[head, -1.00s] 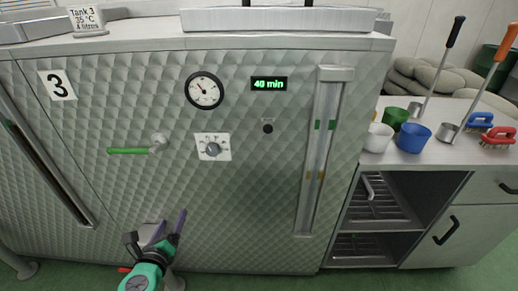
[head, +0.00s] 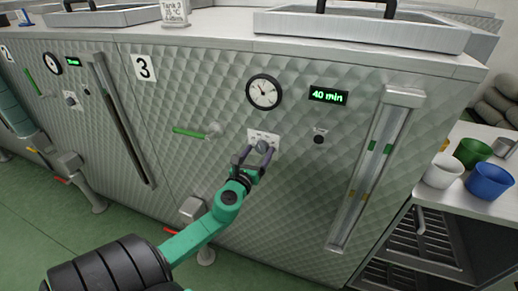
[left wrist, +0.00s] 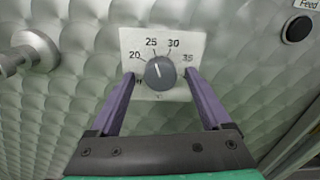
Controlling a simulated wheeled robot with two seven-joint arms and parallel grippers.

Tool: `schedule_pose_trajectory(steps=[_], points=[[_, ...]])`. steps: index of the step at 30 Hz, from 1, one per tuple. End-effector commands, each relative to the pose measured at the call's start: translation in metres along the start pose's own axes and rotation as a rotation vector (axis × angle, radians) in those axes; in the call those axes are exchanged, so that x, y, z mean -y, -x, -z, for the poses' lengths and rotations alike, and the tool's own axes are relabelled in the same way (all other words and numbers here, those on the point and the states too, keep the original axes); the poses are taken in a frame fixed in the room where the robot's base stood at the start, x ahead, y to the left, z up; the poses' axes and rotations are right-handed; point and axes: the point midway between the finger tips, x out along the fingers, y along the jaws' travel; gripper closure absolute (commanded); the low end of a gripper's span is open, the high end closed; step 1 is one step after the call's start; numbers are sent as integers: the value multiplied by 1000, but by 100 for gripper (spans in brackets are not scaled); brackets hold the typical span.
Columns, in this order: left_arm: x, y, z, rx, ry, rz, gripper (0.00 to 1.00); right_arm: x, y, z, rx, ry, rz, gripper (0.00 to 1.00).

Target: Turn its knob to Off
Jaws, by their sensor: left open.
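The grey round knob (left wrist: 159,72) sits on a white dial plate (left wrist: 178,50) marked 20, 25, 30 and 35 in the left wrist view. Its pale pointer line points up and slightly left, near 25. A small mark at the plate's lower left is partly hidden by a finger. The knob (head: 262,146) also shows on tank 3's quilted metal front in the head view. My left gripper (head: 253,155) is open in front of the dial. In the left wrist view its purple fingers (left wrist: 160,75) stand either side of the knob, with gaps. My right gripper is out of view.
A gauge (head: 264,92) is above the dial and a green "40 min" display (head: 328,96) to its upper right. A green-handled valve (head: 190,133) is to the left. A black button (head: 319,139) and sight-glass column (head: 370,165) are to the right.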

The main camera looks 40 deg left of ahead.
Motion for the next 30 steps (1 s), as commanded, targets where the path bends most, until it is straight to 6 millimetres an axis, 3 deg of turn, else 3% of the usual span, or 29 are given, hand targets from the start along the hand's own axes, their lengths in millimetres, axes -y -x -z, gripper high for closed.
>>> schedule_pose_trajectory(steps=[8,11,15,30], points=[[0,-5,0,0,0,0,19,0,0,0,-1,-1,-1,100],[0,-5,0,0,0,0,49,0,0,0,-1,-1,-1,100],[0,-5,0,0,0,0,100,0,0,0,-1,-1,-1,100],[0,-5,2,-1,112,0,100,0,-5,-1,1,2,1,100]])
